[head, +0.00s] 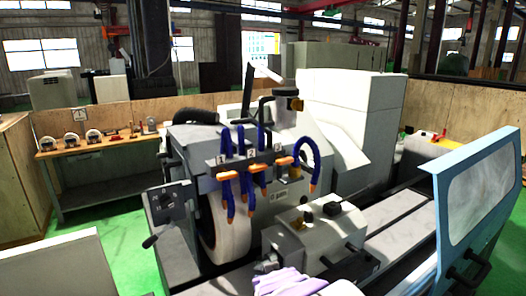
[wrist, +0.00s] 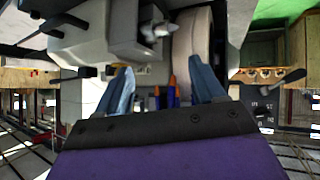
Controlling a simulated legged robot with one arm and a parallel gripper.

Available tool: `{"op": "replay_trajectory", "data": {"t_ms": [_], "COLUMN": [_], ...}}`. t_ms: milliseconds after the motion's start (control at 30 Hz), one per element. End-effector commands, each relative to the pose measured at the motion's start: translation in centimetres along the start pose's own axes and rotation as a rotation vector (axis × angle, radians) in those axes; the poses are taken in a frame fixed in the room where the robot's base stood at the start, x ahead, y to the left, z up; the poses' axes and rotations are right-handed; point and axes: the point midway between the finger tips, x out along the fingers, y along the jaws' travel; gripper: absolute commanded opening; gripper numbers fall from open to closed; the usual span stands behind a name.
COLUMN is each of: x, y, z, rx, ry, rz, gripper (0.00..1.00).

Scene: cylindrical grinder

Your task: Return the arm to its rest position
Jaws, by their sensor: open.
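My gripper (wrist: 162,88) shows in the wrist view with its two blue fingers spread apart and nothing between them. A purple part of my arm (head: 285,284) shows at the bottom edge of the head view, in front of the grinder; the fingertips cannot be made out there. The cylindrical grinder (head: 190,142) fills the middle of the head view. Its grinding wheel (head: 228,232) also shows beyond the fingers in the wrist view (wrist: 194,40), which looks upside down. I see no contact between the fingers and the machine.
Blue hoses with orange nozzles (head: 308,152) hang over the wheel. A grey headstock (head: 318,236) stands right of it. A blue framed door (head: 448,215) is at the right. A control box (head: 172,205) juts out left. A workbench (head: 100,147) stands back left; green floor lies before it.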

Motion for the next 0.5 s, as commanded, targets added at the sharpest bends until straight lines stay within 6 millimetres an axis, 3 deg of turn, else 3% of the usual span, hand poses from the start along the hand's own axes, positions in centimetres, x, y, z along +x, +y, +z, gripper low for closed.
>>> {"op": "replay_trajectory", "data": {"t_ms": [33,200,500], "x": [-0.9,-5.2,-15.9], "y": [1.4,4.2,5.0], "z": [1.9,9.2,21.2], "rx": [0.030,0.109,0.219], "ry": [-0.067,-0.334,-0.780], "rz": [0.014,0.030,-0.019], "gripper": [0.69,0.69,0.69]}}
